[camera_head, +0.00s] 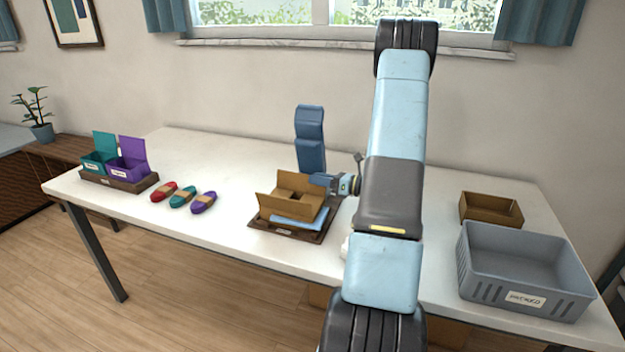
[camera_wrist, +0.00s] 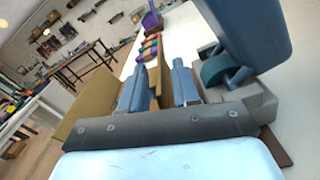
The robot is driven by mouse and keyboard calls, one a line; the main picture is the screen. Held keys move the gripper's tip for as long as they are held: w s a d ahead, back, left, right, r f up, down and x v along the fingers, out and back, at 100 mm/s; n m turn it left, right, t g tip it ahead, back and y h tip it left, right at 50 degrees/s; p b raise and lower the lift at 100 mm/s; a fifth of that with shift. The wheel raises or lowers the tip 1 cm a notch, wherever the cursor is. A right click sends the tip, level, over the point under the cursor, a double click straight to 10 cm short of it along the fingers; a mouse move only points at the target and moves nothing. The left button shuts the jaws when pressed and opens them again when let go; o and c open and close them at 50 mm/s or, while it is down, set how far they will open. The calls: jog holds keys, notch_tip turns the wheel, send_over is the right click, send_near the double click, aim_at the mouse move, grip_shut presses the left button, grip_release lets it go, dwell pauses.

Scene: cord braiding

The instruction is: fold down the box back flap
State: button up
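The cardboard box (camera_head: 287,207) sits on a dark board (camera_head: 258,222) mid-table in the head view. Its back flap (camera_head: 297,181) stands up, and a flap at its left also stands up. My gripper (camera_head: 322,182) is at the box's back right corner. In the wrist view its two blue fingers (camera_wrist: 159,88) are apart. A thin cardboard edge (camera_wrist: 160,72) runs between them, and I cannot tell whether either finger touches it. A wider cardboard panel (camera_wrist: 92,100) lies left of the fingers. My arm and gripper hide part of the box's right side.
A tall blue upright object (camera_head: 310,138) stands close behind the box. A light blue item (camera_head: 298,218) is at the box's front. Cord bundles (camera_head: 183,196) and open boxes (camera_head: 127,160) are left. A grey crate (camera_head: 480,290) and brown box (camera_head: 487,211) are right.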

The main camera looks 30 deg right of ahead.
jog(key=shift+x, duration=1)
jog(key=shift+c, duration=0.4)
grip_shut()
